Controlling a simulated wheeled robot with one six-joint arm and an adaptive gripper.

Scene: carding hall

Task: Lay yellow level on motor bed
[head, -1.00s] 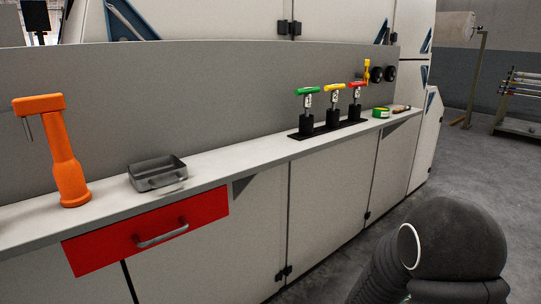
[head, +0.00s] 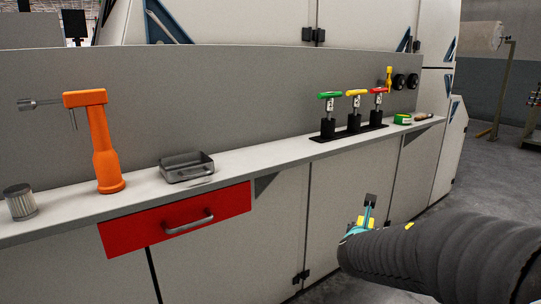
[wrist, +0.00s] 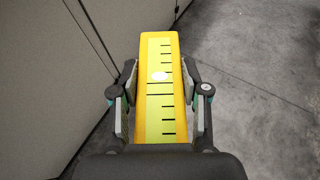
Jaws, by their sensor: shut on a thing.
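The yellow level (wrist: 155,100), with a pale green marked face and a white oval bubble, lies lengthwise between my gripper's fingers in the wrist view. My gripper (wrist: 160,70) is shut on its sides, and the level's far end sticks out past the fingertips. In the head view my gripper (head: 366,218) is in front of the cabinet fronts, below the shelf edge, mostly hidden by my dark sleeved arm. Small yellow bits show there, but I cannot tell whether they are the level. I cannot make out a motor bed in either view.
A narrow shelf (head: 240,166) holds a metal cylinder (head: 20,203), an orange post tool (head: 103,150), a grey tray (head: 187,174), a rack (head: 350,133) of coloured-handled tools and a green-yellow roll (head: 402,119). A red drawer (head: 150,231) hangs below. Grey floor is open at right.

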